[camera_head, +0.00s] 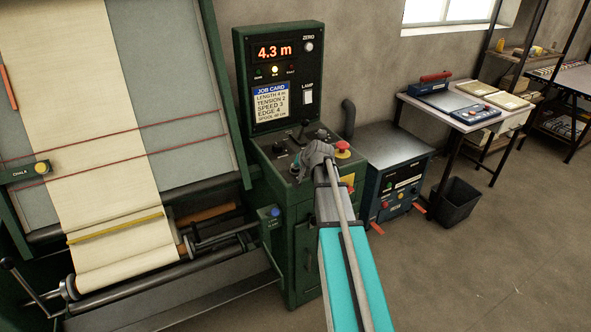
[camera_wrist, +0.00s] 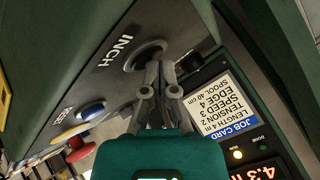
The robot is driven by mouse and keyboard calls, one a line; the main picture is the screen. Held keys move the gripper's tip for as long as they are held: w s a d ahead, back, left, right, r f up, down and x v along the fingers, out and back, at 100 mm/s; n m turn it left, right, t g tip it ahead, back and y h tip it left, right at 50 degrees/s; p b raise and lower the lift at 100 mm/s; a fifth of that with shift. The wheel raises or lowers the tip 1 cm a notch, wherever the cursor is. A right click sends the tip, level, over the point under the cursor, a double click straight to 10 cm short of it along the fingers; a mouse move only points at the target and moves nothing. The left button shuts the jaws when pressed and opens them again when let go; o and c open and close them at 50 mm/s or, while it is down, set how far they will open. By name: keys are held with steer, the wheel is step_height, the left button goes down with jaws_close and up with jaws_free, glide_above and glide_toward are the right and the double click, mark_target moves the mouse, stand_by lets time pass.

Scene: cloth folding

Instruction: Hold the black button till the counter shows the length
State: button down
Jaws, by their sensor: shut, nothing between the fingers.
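The counter (camera_head: 274,51) at the top of the green console reads 4.3 m in red digits; part of it shows in the wrist view (camera_wrist: 262,172). The job card (camera_head: 271,102) below it lists length 4 m. In the wrist view a round black button (camera_wrist: 146,54) with a pale ring sits beside the label INCH. My gripper (camera_wrist: 160,68) is shut and empty, with its fingertips at the button's edge; I cannot tell whether they press it. In the head view my gripper (camera_head: 314,156) is over the console's control panel and hides part of it.
A red mushroom button (camera_head: 342,146) stands just right of my gripper. Pale cloth (camera_head: 90,110) hangs over the machine at left, with a roll (camera_head: 125,265) below. A dark cabinet (camera_head: 395,165), a bin (camera_head: 457,203) and a white table (camera_head: 460,105) stand at right.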

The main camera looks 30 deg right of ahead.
mark_target(296, 171)
steer(key=shift+r, duration=0.2)
stand_by(0.5)
steer(key=shift+r+p, duration=0.7)
steer(key=shift+p, duration=0.2)
steer(key=shift+r+p, duration=2.5)
steer(key=s+a+f+n+g, duration=0.2)
steer(key=s+a+g, duration=0.1)
steer(key=s+a, duration=0.4)
steer(key=s+a+f+n+g, duration=0.1)
steer(key=s+a+n+g, duration=0.2)
steer(key=s+a, duration=0.5)
steer(key=s+a+f+n+g+h, duration=0.1)
steer(key=s+a+f+n+g, duration=0.1)
steer(key=s+a, duration=0.6)
steer(key=shift+s+f+g, duration=0.35)
steer(key=shift+s+g, duration=0.25)
steer(key=shift+s, duration=0.55)
